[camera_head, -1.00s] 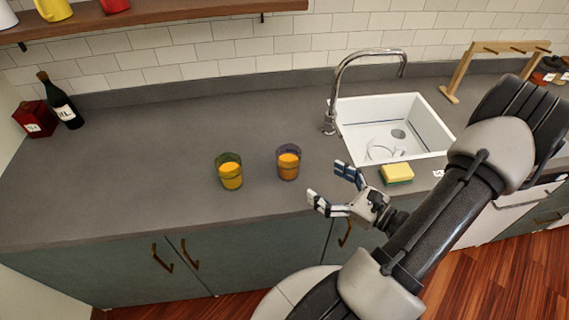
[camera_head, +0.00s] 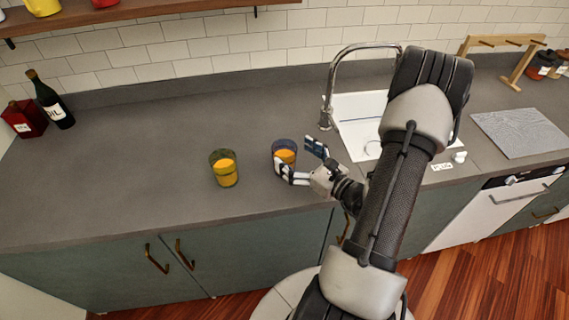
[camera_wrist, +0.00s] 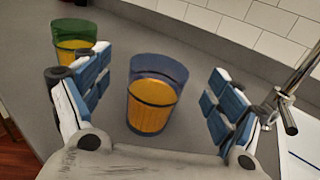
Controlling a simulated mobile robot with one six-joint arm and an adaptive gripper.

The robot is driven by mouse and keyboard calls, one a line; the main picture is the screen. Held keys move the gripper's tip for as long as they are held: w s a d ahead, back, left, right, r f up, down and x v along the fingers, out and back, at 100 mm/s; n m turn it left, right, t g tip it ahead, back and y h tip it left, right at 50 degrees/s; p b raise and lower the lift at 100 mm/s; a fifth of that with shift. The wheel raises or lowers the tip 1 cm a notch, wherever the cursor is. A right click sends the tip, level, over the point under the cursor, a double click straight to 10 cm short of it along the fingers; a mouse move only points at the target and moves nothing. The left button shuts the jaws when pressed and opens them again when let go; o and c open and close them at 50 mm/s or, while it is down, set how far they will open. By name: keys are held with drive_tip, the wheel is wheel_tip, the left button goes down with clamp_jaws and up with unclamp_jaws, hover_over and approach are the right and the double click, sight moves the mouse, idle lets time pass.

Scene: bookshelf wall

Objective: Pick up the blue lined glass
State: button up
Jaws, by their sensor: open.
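The blue lined glass (camera_head: 284,152) holds an orange drink and stands upright on the grey counter. In the wrist view the blue-rimmed glass (camera_wrist: 155,92) sits between my two fingers, nearer the middle of the gap. My gripper (camera_head: 298,160) is open at the glass's right and front side. In the wrist view my gripper (camera_wrist: 155,105) has space on both sides of the glass, and no contact shows. A second glass, green-rimmed (camera_head: 224,168) with a yellow-orange drink, stands to the left; it also shows behind my left finger in the wrist view (camera_wrist: 75,32).
The sink (camera_head: 358,122) and its tall faucet (camera_head: 328,100) are right of the glasses, partly behind my arm. A dark bottle (camera_head: 50,102) and red box (camera_head: 25,119) stand far left.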

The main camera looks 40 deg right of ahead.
sight(276, 142)
drive_tip(key=w, duration=0.3)
drive_tip(key=w+b, duration=0.1)
drive_tip(key=shift+w+f, duration=0.35)
drive_tip(key=shift+f, duration=0.05)
drive_tip(key=c, duration=2)
drive_tip(key=shift+o, duration=0.2)
drive_tip(key=shift+r, duration=0.1)
